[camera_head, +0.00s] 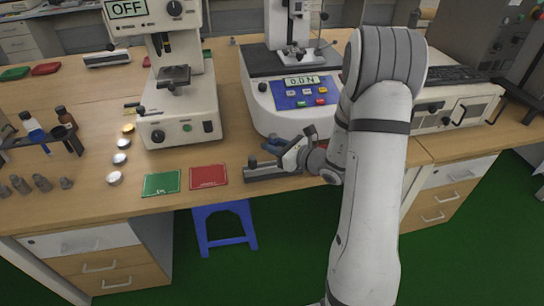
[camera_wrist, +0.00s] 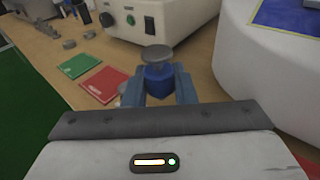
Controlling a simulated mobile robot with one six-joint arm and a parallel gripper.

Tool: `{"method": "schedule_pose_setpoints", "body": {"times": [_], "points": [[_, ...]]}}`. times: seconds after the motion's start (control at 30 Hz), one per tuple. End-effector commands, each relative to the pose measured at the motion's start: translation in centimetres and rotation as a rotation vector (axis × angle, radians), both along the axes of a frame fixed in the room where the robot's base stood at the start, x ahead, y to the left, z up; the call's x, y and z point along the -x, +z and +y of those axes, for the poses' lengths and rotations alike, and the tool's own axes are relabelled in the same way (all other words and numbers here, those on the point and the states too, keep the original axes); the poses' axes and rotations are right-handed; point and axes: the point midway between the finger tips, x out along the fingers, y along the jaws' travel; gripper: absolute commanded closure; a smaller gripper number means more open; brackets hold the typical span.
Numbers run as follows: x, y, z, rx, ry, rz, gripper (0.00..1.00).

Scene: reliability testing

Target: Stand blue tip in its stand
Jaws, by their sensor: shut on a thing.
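My gripper (camera_head: 294,153) is over the front of the bench, just right of the red card, at the end of my arm. In the wrist view its two blue-grey fingers (camera_wrist: 158,90) are shut on the blue tip (camera_wrist: 157,74), which has a round grey disc on top and appears roughly upright. The tip's lower end is hidden by the gripper. A small blue piece (camera_head: 271,147) shows just left of my gripper.
A tester with a force display (camera_head: 300,90) stands behind my gripper, and a microscope-like machine (camera_head: 180,115) to its left. Green (camera_head: 161,183) and red (camera_head: 208,177) cards lie flat on the bench. Several metal discs and small grey parts (camera_head: 42,183) stand further left.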

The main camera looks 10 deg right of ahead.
Motion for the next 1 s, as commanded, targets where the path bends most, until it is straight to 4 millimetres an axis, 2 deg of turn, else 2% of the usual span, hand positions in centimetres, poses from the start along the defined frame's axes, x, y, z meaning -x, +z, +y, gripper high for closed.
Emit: {"method": "schedule_pose_setpoints", "body": {"times": [0.23, 0.6, 1.0], "points": [[0.0, -0.3, 0.0, 0.006, 0.012, 0.003, 0.98], [0.0, -2.2, 0.0, 0.007, 0.013, 0.002, 0.98], [0.0, -2.3, 0.1, 0.006, 0.014, 0.001, 0.98]]}}
